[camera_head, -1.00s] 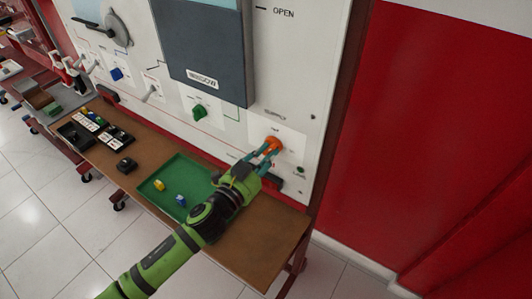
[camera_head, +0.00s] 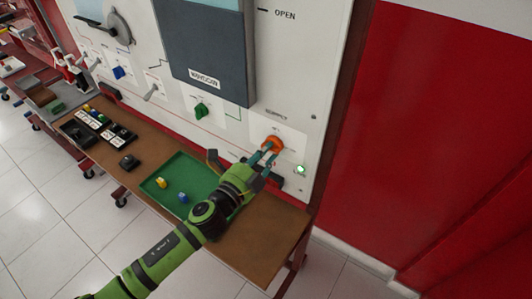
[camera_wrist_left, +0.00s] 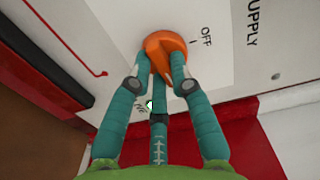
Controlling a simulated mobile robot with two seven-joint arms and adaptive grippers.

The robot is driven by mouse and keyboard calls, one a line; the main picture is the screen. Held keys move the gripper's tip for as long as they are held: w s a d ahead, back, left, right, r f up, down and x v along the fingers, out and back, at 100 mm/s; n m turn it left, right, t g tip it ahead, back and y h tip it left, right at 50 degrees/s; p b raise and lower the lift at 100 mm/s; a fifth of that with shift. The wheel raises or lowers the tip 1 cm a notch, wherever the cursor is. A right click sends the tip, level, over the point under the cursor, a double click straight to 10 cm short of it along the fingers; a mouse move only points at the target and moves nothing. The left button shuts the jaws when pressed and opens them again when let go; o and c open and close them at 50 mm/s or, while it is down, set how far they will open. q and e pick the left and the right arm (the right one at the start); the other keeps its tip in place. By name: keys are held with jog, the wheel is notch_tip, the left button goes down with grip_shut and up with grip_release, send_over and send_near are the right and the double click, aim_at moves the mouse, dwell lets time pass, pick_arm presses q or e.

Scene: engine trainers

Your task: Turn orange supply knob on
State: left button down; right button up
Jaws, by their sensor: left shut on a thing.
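The orange supply knob (camera_head: 273,143) is on the white panel, low at its right side. In the left wrist view, the knob (camera_wrist_left: 163,44) shows close up, with the printed words OFF and SUPPLY to its right. My left gripper (camera_head: 268,155) reaches it from below. Its teal fingers (camera_wrist_left: 160,75) are shut on the knob, touching its lower side. The fingers hide part of the knob, and I cannot tell exactly where it points. My right gripper is not in view.
A small lamp (camera_head: 300,169) beside the knob looks bright green-white. A green knob (camera_head: 201,110) and a blue knob (camera_head: 118,72) are further left. A green tray (camera_head: 153,188) with yellow and blue pieces sits on the brown bench (camera_head: 262,245) under my arm.

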pick_arm(q)
jog(key=shift+m, duration=0.7)
jog(key=c, duration=1.1)
grip_release()
jog(key=v, duration=1.2)
